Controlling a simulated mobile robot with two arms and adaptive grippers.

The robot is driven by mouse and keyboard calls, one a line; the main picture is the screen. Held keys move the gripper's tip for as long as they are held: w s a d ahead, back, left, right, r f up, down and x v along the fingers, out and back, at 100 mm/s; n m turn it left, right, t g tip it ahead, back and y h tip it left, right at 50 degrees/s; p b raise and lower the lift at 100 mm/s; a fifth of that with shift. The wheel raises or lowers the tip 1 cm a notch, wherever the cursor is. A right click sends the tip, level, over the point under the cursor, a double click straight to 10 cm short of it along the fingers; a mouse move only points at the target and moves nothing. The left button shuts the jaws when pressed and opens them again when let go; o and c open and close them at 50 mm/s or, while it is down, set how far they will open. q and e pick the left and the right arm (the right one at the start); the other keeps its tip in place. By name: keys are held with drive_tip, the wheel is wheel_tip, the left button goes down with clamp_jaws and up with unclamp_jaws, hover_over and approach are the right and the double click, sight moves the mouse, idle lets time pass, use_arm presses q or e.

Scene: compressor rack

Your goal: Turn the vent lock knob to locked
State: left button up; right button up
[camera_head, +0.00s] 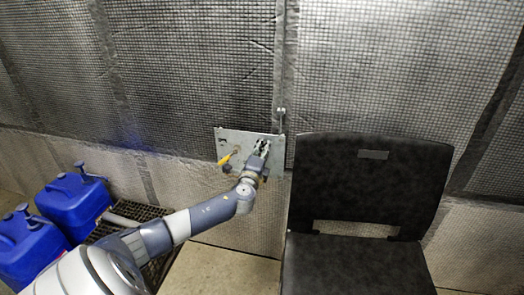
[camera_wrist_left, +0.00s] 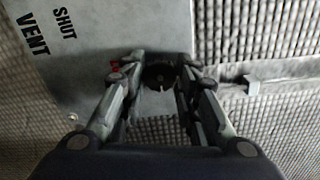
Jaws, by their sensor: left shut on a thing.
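The vent lock knob (camera_wrist_left: 159,74) is a dark round knob on a grey metal panel (camera_wrist_left: 100,40). In the left wrist view it sits between the fingertips of my left gripper (camera_wrist_left: 157,78), which is shut on it. The panel carries the words "SHUT" and "VENT" at its upper left in that view. In the head view the panel (camera_head: 228,141) is on the wall, and my left gripper (camera_head: 262,147) reaches its right part, hiding the knob there. A yellow handle (camera_head: 225,159) sticks out at the panel's lower left. My right gripper is not in view.
A black chair (camera_head: 370,180) stands right of the panel, close to my left arm. Blue canisters (camera_head: 73,203) stand at the left beside a dark grate (camera_head: 128,214). Quilted padding (camera_head: 190,60) covers the wall. A thin rod with a fitting (camera_wrist_left: 250,83) runs right of the panel.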

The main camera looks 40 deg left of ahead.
use_arm(q)
drive_tip(key=o, duration=1.1)
drive_tip(key=v, duration=1.2)
